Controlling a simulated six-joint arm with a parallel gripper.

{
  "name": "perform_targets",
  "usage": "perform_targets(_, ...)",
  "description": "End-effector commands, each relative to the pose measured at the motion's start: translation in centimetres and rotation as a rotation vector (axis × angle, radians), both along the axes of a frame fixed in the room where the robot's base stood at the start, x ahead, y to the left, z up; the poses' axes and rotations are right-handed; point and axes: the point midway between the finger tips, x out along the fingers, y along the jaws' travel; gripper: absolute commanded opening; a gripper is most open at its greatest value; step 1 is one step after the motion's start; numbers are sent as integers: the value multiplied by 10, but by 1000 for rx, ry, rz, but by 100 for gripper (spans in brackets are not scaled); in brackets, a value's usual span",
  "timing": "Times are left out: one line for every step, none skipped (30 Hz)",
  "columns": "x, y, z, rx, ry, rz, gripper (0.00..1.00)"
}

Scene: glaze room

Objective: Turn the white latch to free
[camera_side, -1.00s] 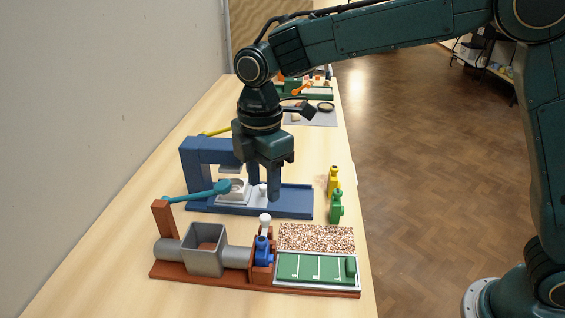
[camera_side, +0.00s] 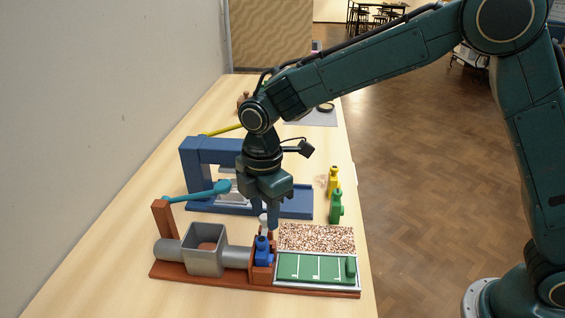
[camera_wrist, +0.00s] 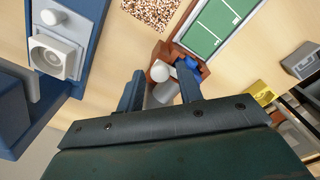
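What looks like the white latch, a white rounded knob (camera_wrist: 160,71), stands at the reddish-brown bracket (camera_wrist: 203,70) of the extruder-like machine, beside a small blue part (camera_wrist: 187,63). In the side view the white latch (camera_side: 263,217) is partly hidden by my gripper (camera_side: 267,213), which points down just over it. In the wrist view my gripper (camera_wrist: 160,88) is open, and the white knob shows just beyond and between its two fingertips. I cannot tell whether a finger touches it.
The grey box-shaped hopper (camera_side: 205,255) is left of the latch, with a teal lever (camera_side: 200,193) behind it. A green board (camera_side: 308,268) and speckled panel (camera_side: 318,237) lie right. A blue press (camera_side: 210,153) stands close behind. Green (camera_side: 336,208) and yellow (camera_side: 334,182) bottles stand right.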

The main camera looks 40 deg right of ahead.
Motion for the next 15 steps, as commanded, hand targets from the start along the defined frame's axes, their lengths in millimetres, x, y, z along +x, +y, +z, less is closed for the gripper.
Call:
perform_targets(0,0,0,0,0,0,25)
perform_targets(0,0,0,0,0,0,19)
perform_targets(0,0,0,0,0,0,11)
perform_targets(0,0,0,0,0,0,5)
perform_targets(0,0,0,0,0,0,0)
perform_targets(0,0,0,0,0,0,0)
perform_targets(0,0,0,0,0,0,0)
perform_targets(0,0,0,0,0,0,0)
perform_targets(0,0,0,0,0,-1,0)
perform_targets(0,0,0,0,0,-3,0)
perform_targets(0,0,0,0,0,-5,0)
perform_targets(0,0,0,0,0,-8,0)
perform_targets(0,0,0,0,0,-12,0)
perform_targets(0,0,0,0,0,-17,0)
perform_targets(0,0,0,0,1,-24,0)
